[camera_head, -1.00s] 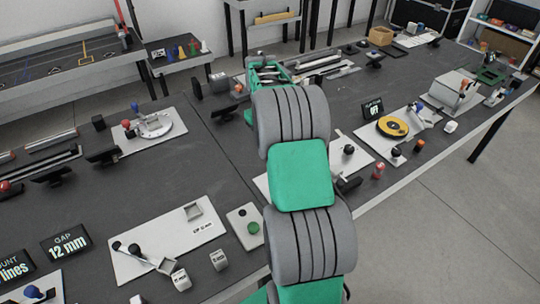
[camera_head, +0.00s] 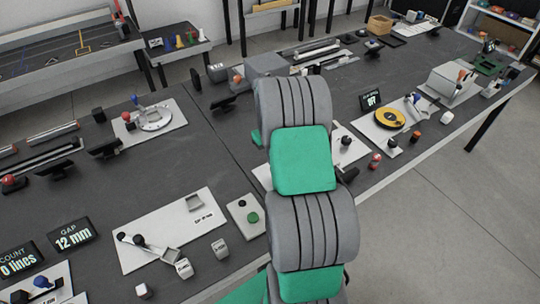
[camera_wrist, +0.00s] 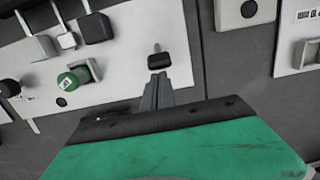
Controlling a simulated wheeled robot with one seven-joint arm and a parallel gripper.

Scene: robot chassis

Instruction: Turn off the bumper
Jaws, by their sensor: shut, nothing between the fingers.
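I cannot tell for sure which fixture is the bumper, as no label naming it can be read. My gripper (camera_wrist: 157,80) is shut and empty in the wrist view. Its fingertips point at a small black-topped switch (camera_wrist: 158,60) on a white panel (camera_wrist: 120,70); I cannot tell whether they touch it. A green knob (camera_wrist: 72,80) sits to the left on the same panel. In the head view my arm hides the gripper and part of a white plate (camera_head: 350,143). Right of it, a yellow disc (camera_head: 390,118) stands beside a small black display (camera_head: 371,99) that seems to read OFF.
In the wrist view, grey blocks and a black block (camera_wrist: 96,28) stand at upper left, and another white panel (camera_wrist: 298,40) at right. The long dark table (camera_head: 225,140) carries many fixtures, including a plate with a green button (camera_head: 253,218) and a GAP display (camera_head: 73,237).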

